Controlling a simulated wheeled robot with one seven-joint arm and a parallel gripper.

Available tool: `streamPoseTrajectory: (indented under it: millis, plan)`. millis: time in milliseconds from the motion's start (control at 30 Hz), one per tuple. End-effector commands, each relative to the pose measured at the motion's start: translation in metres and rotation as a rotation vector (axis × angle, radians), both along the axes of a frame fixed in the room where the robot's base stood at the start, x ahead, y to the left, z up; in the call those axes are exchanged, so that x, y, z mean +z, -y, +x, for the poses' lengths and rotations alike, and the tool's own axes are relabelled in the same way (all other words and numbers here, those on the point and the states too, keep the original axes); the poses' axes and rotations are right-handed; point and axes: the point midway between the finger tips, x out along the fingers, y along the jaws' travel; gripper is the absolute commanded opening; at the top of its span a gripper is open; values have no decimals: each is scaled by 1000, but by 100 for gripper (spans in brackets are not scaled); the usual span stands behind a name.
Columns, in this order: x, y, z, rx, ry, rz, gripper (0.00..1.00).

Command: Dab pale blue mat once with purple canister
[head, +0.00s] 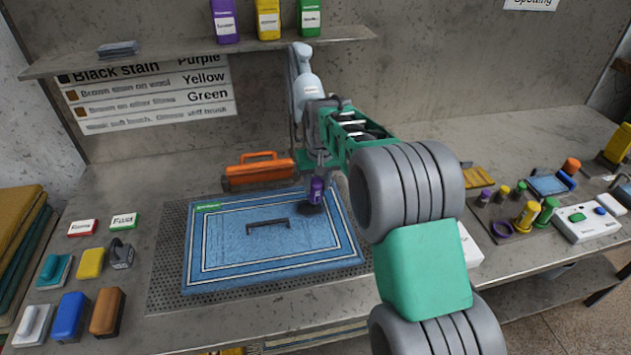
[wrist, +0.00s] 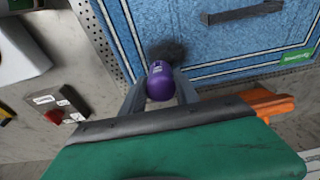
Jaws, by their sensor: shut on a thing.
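The pale blue mat (head: 225,262) lies on a perforated panel on the bench, with white border lines, a green label and a dark bracket-shaped mark (head: 268,224) in the middle. It also fills the top of the wrist view (wrist: 220,45). My gripper (head: 317,183) is shut on the purple canister (head: 316,192), over the mat's far right part. In the wrist view the canister (wrist: 160,82) sits between the two grey fingers. A dark round patch (wrist: 168,52) shows right at the canister's far end. I cannot tell whether the canister touches the mat.
An orange-handled tool (head: 258,170) lies just behind the mat. Sponges and blocks (head: 90,263) stand at the left. A shelf (head: 170,54) holds bottles above.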

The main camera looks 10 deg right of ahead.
Motion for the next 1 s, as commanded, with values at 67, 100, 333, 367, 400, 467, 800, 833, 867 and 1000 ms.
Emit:
streamPoseTrajectory:
  millis: [67,100,333,367,400,467,800,833,867,1000]
  plan:
    - [2,-1,0,1,1,0,1]
    - [2,-1,0,2,1,0,1]
    - [2,-2,0,4,1,0,1]
    - [2,-2,0,4,1,0,1]
    - [2,-2,0,4,1,0,1]
    - [1,-2,0,4,1,0,1]
    - [-4,-2,0,4,1,0,1]
    - [-4,-2,0,4,1,0,1]
    - [-5,-2,0,4,1,0,1]
    - [-7,-2,0,4,1,0,1]
